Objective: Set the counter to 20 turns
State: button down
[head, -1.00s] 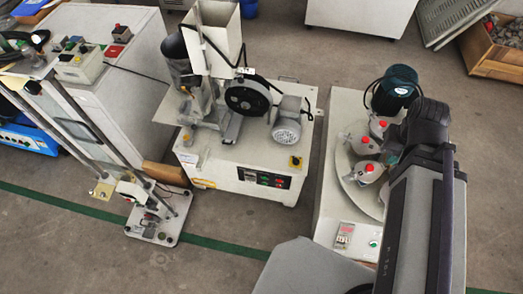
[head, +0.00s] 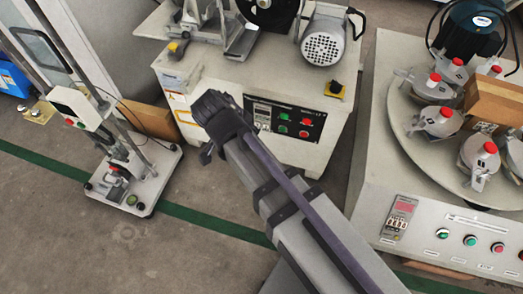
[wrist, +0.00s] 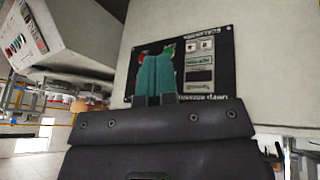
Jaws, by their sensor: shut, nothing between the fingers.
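The black control panel (head: 315,125) is on the front of the middle machine. It carries a light display block (head: 262,113), probably the counter, with green and red buttons to its right. My arm partly covers the panel's left side. In the wrist view the panel (wrist: 222,88) appears inverted, with the display block (wrist: 199,62) right of my gripper. My gripper (wrist: 155,58) shows its teal fingers together and empty, in front of the button side of the panel. Contact cannot be told. The digits are too small to read, and the fingertips are hidden in the head view.
Right is a machine (head: 365,195) with a turntable of red-capped containers, a cardboard box (head: 497,103) and its own red display (head: 398,215). A small stand (head: 130,180) is on the left. Open floor (head: 90,250) lies in front. A motor (head: 323,48) sits above the panel.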

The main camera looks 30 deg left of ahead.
jog(key=a+m, duration=0.1)
jog(key=m, duration=0.3)
jog(key=a+m+t, duration=0.1)
jog(key=m, duration=0.3)
jog(key=a+f+m+t, duration=0.1)
jog(key=m, duration=0.4)
jog(key=shift+w+a+h+p, duration=0.15)
jog(key=shift+w+h+p, duration=0.15)
jog(key=shift+w, duration=0.05)
jog(key=b, duration=0.8)
send_near(262, 128)
jog(key=w+d+f, duration=0.2)
jog(key=d+f, duration=0.2)
jog(key=shift+w+a+f, duration=0.1)
jog(key=shift+w+f, duration=0.1)
jog(key=shift+w, duration=0.1)
